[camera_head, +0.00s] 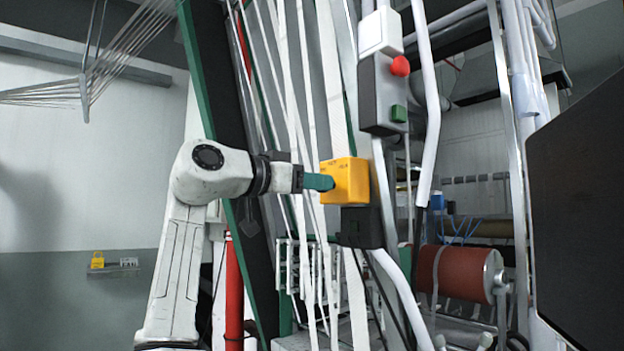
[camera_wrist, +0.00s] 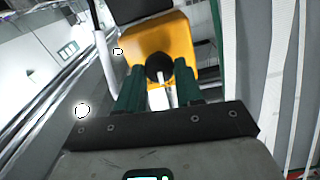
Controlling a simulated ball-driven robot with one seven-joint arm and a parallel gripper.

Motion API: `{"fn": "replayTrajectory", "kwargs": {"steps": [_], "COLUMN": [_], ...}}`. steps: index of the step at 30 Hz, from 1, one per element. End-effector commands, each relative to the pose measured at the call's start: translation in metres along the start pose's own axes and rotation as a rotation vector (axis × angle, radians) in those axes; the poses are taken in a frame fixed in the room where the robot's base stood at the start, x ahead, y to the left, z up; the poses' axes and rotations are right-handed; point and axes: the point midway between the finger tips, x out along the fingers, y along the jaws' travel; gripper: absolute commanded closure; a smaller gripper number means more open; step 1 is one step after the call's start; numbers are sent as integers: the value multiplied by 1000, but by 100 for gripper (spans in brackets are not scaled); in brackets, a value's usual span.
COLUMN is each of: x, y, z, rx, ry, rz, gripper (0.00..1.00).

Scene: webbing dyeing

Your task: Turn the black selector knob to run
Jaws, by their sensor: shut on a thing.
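The yellow selector box (camera_head: 347,181) is mounted on a white post, right of centre in the head view. It also fills the top middle of the wrist view (camera_wrist: 172,36). The round black knob (camera_wrist: 159,67) shows on its face in the wrist view, with a pale bar below it. My gripper (camera_head: 326,183) reaches the box's left side. In the wrist view its two green fingers (camera_wrist: 159,80) stand on either side of the knob and are shut on it. In the head view the knob is hidden by the fingers. I cannot read which setting the knob points to.
Above the box hangs a grey control station with a red button (camera_head: 400,66) and a green button (camera_head: 399,113). White webbing strips (camera_head: 300,120) run down close behind my gripper. A red roller (camera_head: 455,272) lies at lower right. A dark panel (camera_head: 580,200) fills the right edge.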

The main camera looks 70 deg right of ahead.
Motion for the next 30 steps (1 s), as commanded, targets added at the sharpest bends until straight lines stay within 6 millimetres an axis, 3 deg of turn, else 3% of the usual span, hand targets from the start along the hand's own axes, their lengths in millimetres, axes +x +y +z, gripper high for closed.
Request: {"fn": "replayTrajectory", "kwargs": {"steps": [18,30], "x": [0,0], "y": [1,2], "z": [0,1], "rx": [487,651], "ry": [2,0], "rz": [0,-1], "gripper": [95,95]}}
